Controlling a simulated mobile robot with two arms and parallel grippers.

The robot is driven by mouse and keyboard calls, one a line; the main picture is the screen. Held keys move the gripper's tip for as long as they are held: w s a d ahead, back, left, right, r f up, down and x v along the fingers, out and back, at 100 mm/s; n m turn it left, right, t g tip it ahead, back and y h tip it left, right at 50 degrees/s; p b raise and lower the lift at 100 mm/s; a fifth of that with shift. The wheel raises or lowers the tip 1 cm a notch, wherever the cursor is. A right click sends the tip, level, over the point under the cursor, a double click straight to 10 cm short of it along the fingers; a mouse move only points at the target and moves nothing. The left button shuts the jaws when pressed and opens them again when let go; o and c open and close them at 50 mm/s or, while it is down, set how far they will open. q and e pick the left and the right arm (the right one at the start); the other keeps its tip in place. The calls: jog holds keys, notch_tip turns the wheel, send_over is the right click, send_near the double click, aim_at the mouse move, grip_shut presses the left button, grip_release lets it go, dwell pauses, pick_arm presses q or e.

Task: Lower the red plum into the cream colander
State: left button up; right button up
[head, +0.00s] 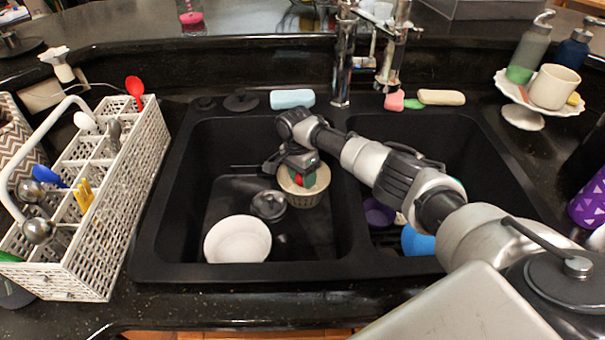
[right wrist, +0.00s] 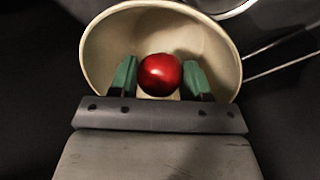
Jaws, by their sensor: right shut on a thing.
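The red plum (right wrist: 160,74) sits between the green-tipped fingers of my right gripper (right wrist: 160,82), which is shut on it. The cream colander (right wrist: 105,50) lies behind the plum in the right wrist view, its round opening framing plum and fingertips. In the head view the colander (head: 303,198) stands in the left basin, and my right gripper (head: 303,180) is at its mouth. Only a small bit of the plum (head: 299,181) shows there. I cannot tell whether the plum touches the colander's inside. My left gripper is not in view.
A white bowl (head: 238,240) and a dark strainer-like piece (head: 268,205) lie in the left basin (head: 215,160) beside the colander. The right basin holds a purple item (head: 378,212) and a blue one (head: 417,240). The faucet (head: 342,60) rises behind; a white cutlery basket (head: 110,210) stands left.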

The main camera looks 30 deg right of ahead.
jog(key=shift+f, duration=0.4)
dwell(0.3)
jog(key=o, duration=1)
